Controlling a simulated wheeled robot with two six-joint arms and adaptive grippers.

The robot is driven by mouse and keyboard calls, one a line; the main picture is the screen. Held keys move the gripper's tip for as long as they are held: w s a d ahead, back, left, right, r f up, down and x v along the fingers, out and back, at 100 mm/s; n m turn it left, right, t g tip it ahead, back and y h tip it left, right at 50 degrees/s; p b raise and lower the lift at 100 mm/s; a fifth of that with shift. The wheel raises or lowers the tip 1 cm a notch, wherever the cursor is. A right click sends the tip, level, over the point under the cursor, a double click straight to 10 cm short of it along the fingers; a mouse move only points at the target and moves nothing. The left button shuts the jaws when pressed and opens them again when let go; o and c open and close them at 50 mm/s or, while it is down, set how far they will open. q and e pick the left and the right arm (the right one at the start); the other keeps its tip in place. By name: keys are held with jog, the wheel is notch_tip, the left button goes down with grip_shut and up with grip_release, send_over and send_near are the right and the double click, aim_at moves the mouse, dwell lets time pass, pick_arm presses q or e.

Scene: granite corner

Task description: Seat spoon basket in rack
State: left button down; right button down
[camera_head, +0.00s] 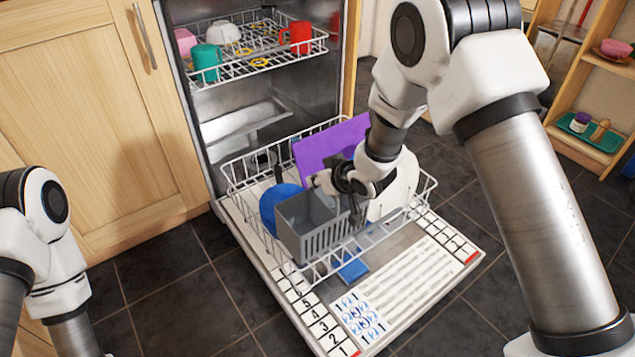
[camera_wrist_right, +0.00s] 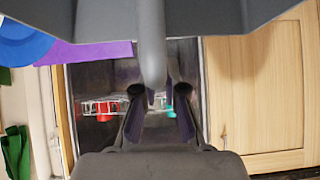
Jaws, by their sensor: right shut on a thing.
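The grey spoon basket (camera_head: 313,228) is a divided, slatted box at the front left of the lower dishwasher rack (camera_head: 325,273). It stands roughly upright, within the outline of the rack; whether its bottom touches the rack floor is hidden. My right gripper (camera_head: 352,207) reaches over its right side and is shut on it. In the right wrist view, the fingers (camera_wrist_right: 158,98) close on a grey upright part of the basket (camera_wrist_right: 150,45), whose body fills the top. My left arm shows at the lower left, with its gripper outside the frame.
A blue plate (camera_head: 275,205) stands left of the basket, a purple board (camera_head: 318,150) behind, a pale plate (camera_head: 402,185) to the right. A blue block (camera_head: 353,269) lies by the rack's front on the open door (camera_head: 400,285). The upper rack (camera_head: 255,60) holds cups.

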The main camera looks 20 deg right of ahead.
aim_at(323, 210)
jog(key=shift+f, duration=0.15)
jog(key=shift+f+b, duration=1.45)
jog(key=shift+f, duration=1.3)
jog(key=shift+p, duration=0.3)
jog(key=shift+p, duration=0.35)
